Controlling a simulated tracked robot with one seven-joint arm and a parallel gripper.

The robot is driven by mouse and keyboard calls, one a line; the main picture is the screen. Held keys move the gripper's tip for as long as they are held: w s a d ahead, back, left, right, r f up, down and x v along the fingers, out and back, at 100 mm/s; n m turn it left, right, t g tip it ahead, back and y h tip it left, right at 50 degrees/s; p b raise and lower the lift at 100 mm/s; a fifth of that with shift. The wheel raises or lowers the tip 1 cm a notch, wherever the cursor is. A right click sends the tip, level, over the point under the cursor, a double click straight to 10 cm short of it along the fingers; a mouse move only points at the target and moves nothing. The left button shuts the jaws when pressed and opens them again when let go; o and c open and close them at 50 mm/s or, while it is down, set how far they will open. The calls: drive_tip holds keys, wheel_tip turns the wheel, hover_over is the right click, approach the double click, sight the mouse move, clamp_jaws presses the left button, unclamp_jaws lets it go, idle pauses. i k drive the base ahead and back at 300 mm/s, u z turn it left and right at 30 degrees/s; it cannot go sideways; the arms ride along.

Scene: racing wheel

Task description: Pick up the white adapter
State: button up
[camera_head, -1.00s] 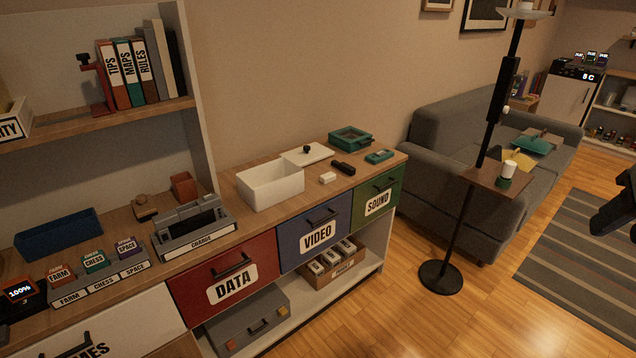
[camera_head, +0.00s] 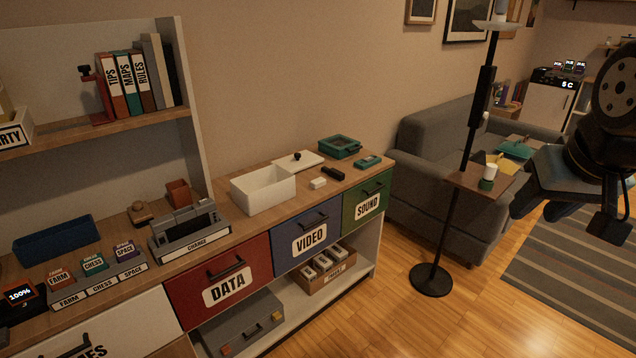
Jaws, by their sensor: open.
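A small white block (camera_head: 318,183), which looks like the white adapter, lies on the wooden top of the cabinet. It is right of the open white box (camera_head: 263,188) and left of a small black device (camera_head: 333,173). My gripper (camera_head: 565,212) is at the right edge of the view, dark and open, with nothing seen between its fingers. It is in front of the sofa and rug, well to the right of the cabinet and far from the white block.
A white lid (camera_head: 298,160), a teal case (camera_head: 339,147) and a teal device (camera_head: 368,162) lie around the block. A black floor lamp (camera_head: 462,170) with a small shelf (camera_head: 478,183) stands between my gripper and the cabinet. A grey sofa (camera_head: 425,150) is behind it.

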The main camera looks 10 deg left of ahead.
sight(317, 183)
drive_tip(key=z, duration=0.05)
drive_tip(key=i, duration=1)
drive_tip(key=u, duration=0.05)
